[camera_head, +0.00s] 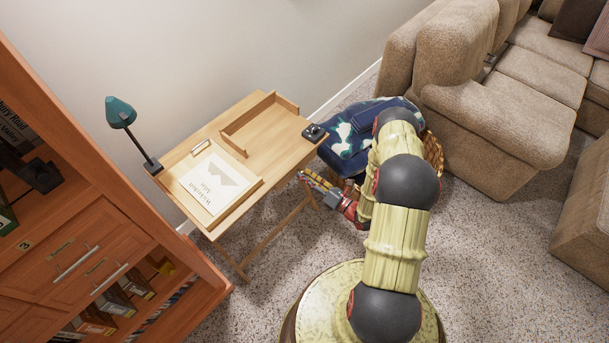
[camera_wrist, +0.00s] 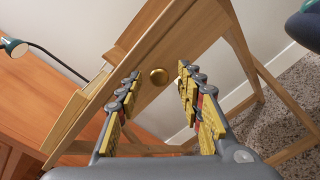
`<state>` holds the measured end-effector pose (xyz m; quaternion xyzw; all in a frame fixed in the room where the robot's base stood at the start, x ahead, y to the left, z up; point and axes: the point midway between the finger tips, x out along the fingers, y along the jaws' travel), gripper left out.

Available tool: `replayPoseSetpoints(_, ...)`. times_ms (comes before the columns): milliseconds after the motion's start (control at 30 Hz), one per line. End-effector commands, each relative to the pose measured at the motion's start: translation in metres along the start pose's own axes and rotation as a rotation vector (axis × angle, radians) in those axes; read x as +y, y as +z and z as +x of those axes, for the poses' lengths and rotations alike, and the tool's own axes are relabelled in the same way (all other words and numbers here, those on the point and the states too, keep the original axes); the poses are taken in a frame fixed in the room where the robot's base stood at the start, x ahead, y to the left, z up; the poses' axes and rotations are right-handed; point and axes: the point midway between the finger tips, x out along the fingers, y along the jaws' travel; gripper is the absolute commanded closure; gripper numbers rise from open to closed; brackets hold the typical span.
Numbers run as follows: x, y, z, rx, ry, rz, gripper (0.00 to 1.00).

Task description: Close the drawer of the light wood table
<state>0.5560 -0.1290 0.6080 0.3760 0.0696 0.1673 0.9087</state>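The light wood table (camera_head: 262,158) stands against the wall at the left of centre in the head view. Nothing is held. How far the drawer stands out is not clear.
A white book (camera_head: 214,184), a wooden tray (camera_head: 262,118) and a teal lamp (camera_head: 121,113) are on the table. A basket with dark cloths (camera_head: 350,138) stands close right of the table. An orange wooden cabinet (camera_head: 90,235) is at left, a brown sofa (camera_head: 500,125) at right.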

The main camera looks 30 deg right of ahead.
Motion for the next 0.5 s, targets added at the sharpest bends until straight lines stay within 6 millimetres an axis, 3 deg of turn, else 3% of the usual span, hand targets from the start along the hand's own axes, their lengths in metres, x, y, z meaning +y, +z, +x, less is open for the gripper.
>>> replayPoseSetpoints(500,-0.001,0.001,-0.088,-0.003,-0.003,0.002,0.63)
